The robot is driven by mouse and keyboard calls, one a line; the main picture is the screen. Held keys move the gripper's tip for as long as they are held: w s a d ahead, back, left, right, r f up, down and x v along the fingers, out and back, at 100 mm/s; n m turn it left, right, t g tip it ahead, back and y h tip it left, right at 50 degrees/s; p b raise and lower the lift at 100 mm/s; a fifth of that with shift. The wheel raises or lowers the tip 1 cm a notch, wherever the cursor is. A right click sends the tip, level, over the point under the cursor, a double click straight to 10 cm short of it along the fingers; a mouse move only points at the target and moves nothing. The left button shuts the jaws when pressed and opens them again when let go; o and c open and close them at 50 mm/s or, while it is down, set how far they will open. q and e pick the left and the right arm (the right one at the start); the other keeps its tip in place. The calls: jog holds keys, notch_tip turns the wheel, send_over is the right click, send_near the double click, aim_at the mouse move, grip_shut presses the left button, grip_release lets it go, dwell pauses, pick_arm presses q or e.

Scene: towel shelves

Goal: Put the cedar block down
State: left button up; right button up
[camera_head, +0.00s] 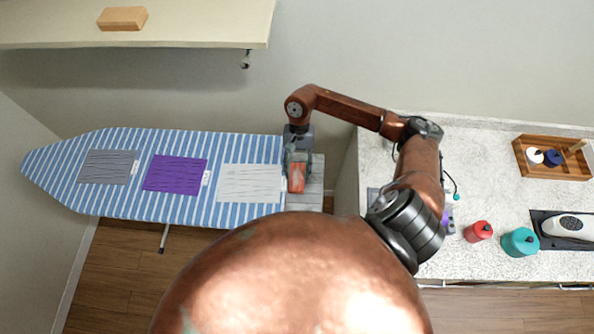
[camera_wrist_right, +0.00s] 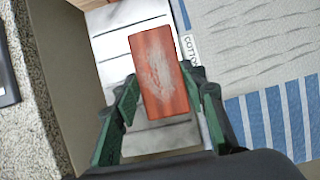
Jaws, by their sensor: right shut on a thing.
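A reddish-brown cedar block (camera_head: 297,179) is held in my right gripper (camera_head: 297,166) at the right end of the blue-striped ironing board (camera_head: 230,208). In the right wrist view the block (camera_wrist_right: 159,70) lies between the two green fingers of my right gripper (camera_wrist_right: 162,95), which is shut on it. Under it shows a pale slatted rest (camera_head: 312,188) with dark lines. I cannot tell whether the block touches this rest. My left gripper is out of view.
Grey (camera_head: 108,167), purple (camera_head: 175,174) and white (camera_head: 249,183) cloths lie flat on the ironing board. A lighter wooden block (camera_head: 122,19) sits on the wall shelf (camera_head: 200,30). The speckled counter (camera_head: 480,150) at right holds a wooden tray (camera_head: 530,172), a red pot (camera_head: 478,231) and a teal pot (camera_head: 520,242).

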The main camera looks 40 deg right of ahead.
jog(key=shift+f, duration=0.3)
jog(key=shift+f+b, duration=0.35)
jog(key=shift+b, duration=0.25)
jog(key=o, duration=1.2)
jog(key=shift+r+p, duration=0.4)
jog(key=shift+p, duration=0.15)
jog(key=b+v, duration=0.2)
jog(key=v, duration=1)
jog(key=shift+b, duration=0.3)
